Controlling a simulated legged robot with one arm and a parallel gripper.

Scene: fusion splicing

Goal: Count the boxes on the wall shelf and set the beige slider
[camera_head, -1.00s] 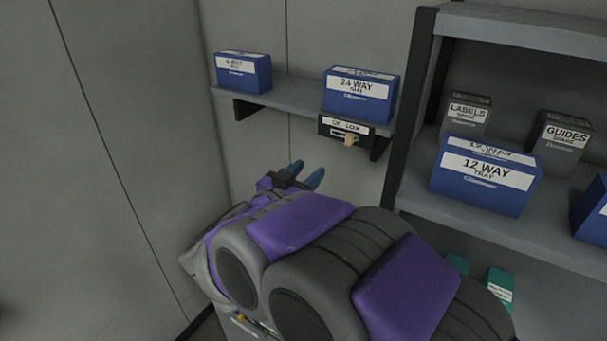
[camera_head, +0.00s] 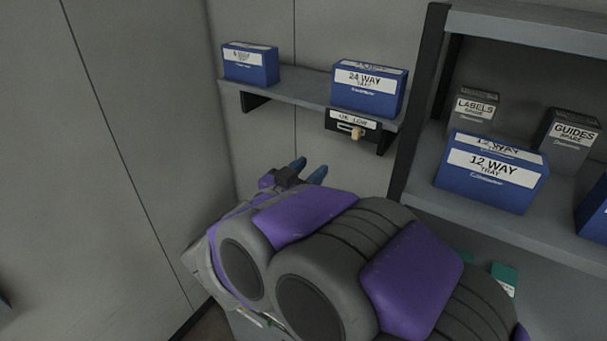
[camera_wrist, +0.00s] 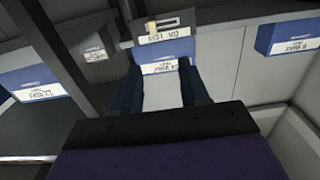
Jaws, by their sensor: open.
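The wall shelf (camera_head: 292,88) holds two blue boxes: a smaller box (camera_head: 251,65) at its left and the 24 WAY box (camera_head: 369,91) at its right. A dark panel labelled OK and LOW (camera_head: 342,126) hangs under the shelf's right end. The beige slider (camera_head: 357,133) sits right of the middle of its slot; it also shows in the wrist view (camera_wrist: 152,27). My gripper (camera_head: 309,168) is open and empty, below and left of the panel, apart from it. In the wrist view, its dark blue fingers (camera_wrist: 163,88) frame the 24 WAY box's label, with nothing held.
A grey rack (camera_head: 424,180) stands at the right with a blue 12 WAY box (camera_head: 491,173) and grey LABELS (camera_head: 474,109) and GUIDES (camera_head: 568,139) boxes. Teal boxes (camera_head: 504,276) lie lower. The wall left of my gripper is bare.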

